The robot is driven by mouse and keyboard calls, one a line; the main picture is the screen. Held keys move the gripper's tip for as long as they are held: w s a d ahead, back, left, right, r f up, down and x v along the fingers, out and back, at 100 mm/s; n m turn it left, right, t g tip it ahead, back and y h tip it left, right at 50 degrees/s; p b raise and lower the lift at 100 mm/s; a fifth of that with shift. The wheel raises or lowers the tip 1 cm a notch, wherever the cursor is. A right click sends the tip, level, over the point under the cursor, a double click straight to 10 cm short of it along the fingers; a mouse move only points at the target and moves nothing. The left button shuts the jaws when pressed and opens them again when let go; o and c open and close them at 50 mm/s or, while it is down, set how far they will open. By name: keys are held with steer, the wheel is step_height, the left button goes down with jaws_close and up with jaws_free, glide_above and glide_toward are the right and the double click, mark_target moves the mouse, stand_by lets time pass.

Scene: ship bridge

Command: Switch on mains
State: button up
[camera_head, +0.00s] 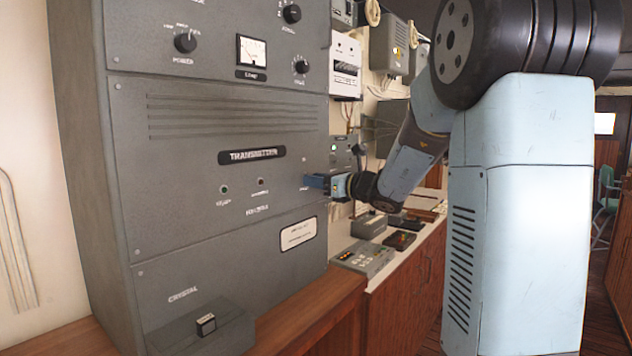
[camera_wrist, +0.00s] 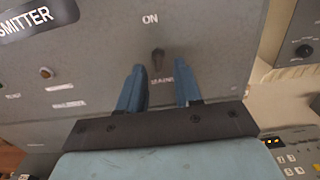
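The mains switch (camera_wrist: 158,58) is a small dark toggle on the grey transmitter panel, seen in the wrist view below the word "ON" and above a partly hidden label that appears to read "MAINS". My gripper (camera_wrist: 162,80) has its two blue fingers apart, one on each side of the toggle's lower end and label. I cannot tell whether either finger touches it. In the head view my gripper (camera_head: 318,182) is at the right edge of the transmitter cabinet (camera_head: 200,190) and hides the switch there.
A crystal box (camera_head: 205,325) juts out at the cabinet's lower front. Wall-mounted units (camera_head: 345,65) hang to the right. A control box with buttons (camera_head: 365,258) lies on the counter below my arm. A lamp (camera_wrist: 46,73) is left of the switch.

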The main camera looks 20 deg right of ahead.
steer(key=shift+w+a, duration=0.1)
steer(key=shift+w, duration=0.05)
jaws_close()
stand_by(0.4)
